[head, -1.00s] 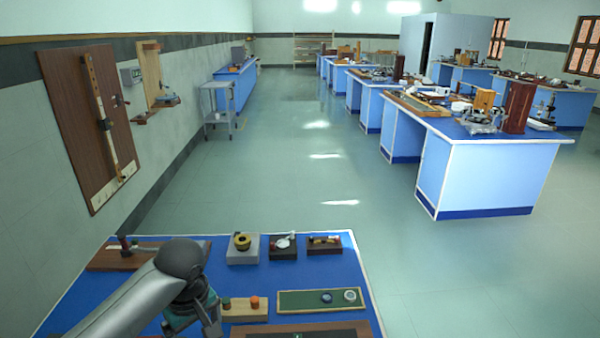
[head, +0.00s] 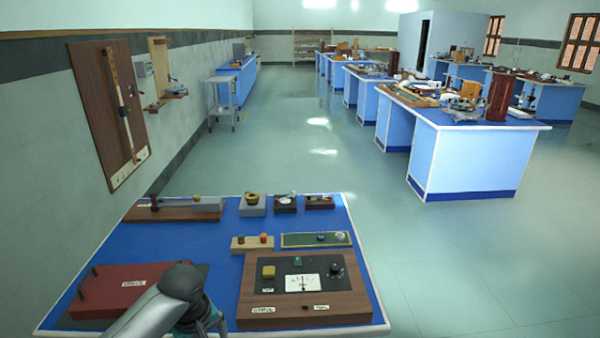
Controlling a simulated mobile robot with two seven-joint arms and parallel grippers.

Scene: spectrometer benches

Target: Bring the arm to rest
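My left arm (head: 160,300) comes in from the bottom left of the head view, over the near edge of the blue-topped bench (head: 215,262). Its rounded dark joint (head: 182,283) and a teal part beyond it show near the bottom edge. The wrist end hangs low there, and the fingers cannot be made out clearly. I see nothing held. My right arm and gripper are not in view.
A wooden meter box (head: 255,300) lies right of my arm; a dark red box (head: 110,285) lies left of it. Small instruments line the bench's far side. A wall board (head: 100,110) hangs at left. Open floor (head: 270,150) lies beyond and to the right.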

